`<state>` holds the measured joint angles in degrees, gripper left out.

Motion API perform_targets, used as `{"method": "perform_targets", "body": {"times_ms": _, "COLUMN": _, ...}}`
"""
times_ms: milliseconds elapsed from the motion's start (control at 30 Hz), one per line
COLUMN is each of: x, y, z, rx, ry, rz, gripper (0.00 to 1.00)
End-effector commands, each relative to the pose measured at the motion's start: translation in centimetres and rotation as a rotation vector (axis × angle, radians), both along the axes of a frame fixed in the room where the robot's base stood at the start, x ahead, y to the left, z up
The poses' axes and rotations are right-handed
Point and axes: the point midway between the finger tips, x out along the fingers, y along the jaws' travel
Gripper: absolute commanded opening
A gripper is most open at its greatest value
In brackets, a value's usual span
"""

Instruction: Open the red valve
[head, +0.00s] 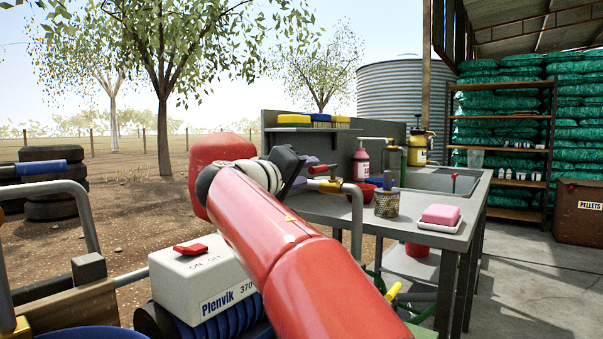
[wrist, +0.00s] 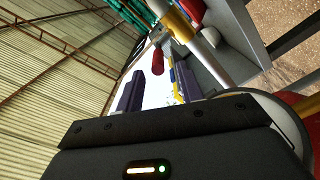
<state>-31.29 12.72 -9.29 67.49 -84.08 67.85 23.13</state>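In the head view, a red valve handle (head: 319,169) sits above a brass body (head: 331,186) on a bent grey pipe (head: 357,215) at the sink bench. My gripper (head: 304,176) is just left of the handle, its purple fingers partly behind my wrist. In the wrist view, the two purple fingers (wrist: 159,90) stand apart with a gap between them. A red piece, apparently the valve handle (wrist: 157,61), shows between and beyond the fingertips, near the pale pipe (wrist: 205,45). Contact cannot be told.
A second pipe with a blue lever (head: 42,168) stands at left. A white Plenvik box (head: 195,279) with a red switch is below my arm.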

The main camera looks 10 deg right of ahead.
Motion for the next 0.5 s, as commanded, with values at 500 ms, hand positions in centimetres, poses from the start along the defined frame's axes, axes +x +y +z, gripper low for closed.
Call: {"method": "perform_targets", "body": {"times_ms": 500, "x": 4.6, "y": -4.8, "z": 0.1, "rx": 0.001, "ry": 0.002, "rz": -0.002, "gripper": 0.37}}
